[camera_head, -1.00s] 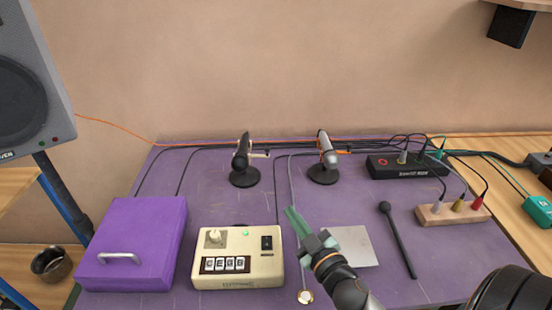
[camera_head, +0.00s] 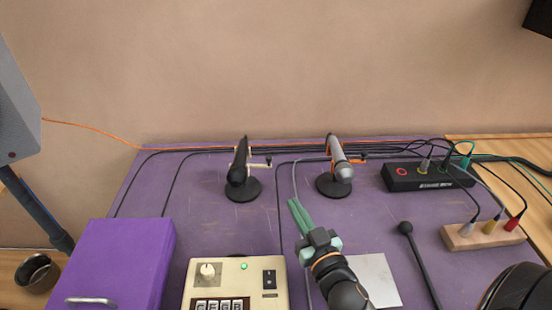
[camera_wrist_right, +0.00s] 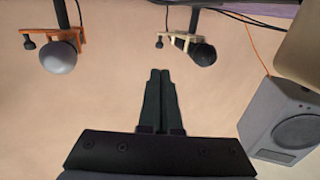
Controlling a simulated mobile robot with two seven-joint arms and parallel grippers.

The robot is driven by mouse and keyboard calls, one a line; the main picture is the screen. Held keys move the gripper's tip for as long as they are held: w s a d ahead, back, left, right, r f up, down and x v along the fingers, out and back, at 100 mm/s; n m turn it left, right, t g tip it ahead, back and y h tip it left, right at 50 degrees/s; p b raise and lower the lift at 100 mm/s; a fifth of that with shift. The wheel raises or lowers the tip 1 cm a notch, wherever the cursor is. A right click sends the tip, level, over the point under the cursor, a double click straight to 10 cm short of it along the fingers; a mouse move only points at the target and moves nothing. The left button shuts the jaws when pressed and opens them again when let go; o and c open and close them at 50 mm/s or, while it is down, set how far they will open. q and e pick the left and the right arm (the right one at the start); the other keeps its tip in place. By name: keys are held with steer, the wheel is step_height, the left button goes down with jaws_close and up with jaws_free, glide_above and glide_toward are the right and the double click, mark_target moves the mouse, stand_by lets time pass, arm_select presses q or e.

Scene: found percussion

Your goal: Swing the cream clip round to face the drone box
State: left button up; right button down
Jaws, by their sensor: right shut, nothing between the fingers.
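The cream clip (camera_head: 260,164) holds a black microphone (camera_head: 238,170) on the left of two round-based stands at the back of the purple table. It also shows in the right wrist view (camera_wrist_right: 176,42), with its small knob to one side. The cream box (camera_head: 235,281) with a knob, lettered keys and a green light looks like the drone box; it stands at the front, its lower edge cut off. My right gripper (camera_head: 295,204) is shut and empty, pointing up and away, in front of and between the two stands. Its green fingers lie together in the right wrist view (camera_wrist_right: 160,75). My left gripper is out of view.
A silver microphone (camera_head: 338,160) in an orange clip (camera_head: 358,157) stands to the right. A purple box (camera_head: 118,262) is at front left. A black beater (camera_head: 418,258), wooden jack block (camera_head: 484,236) and black unit (camera_head: 428,178) are at right. Cables run along the back.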

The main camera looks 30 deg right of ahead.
steer(key=p, duration=0.2)
glide_toward(271, 160)
steer(key=w, duration=0.6)
steer(key=shift+w+d, duration=0.3)
steer(key=shift+w, duration=0.1)
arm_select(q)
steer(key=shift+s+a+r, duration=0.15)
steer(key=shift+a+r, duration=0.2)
arm_select(e)
steer(key=shift+w+d+b, duration=0.2)
steer(key=shift+w+b, duration=0.1)
steer(key=shift+w, duration=0.1)
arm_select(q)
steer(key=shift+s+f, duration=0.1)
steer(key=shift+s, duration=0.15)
arm_select(e)
steer(key=shift+w+d+r, duration=0.2)
steer(key=shift+d+r, duration=0.05)
steer(key=shift+s, duration=0.15)
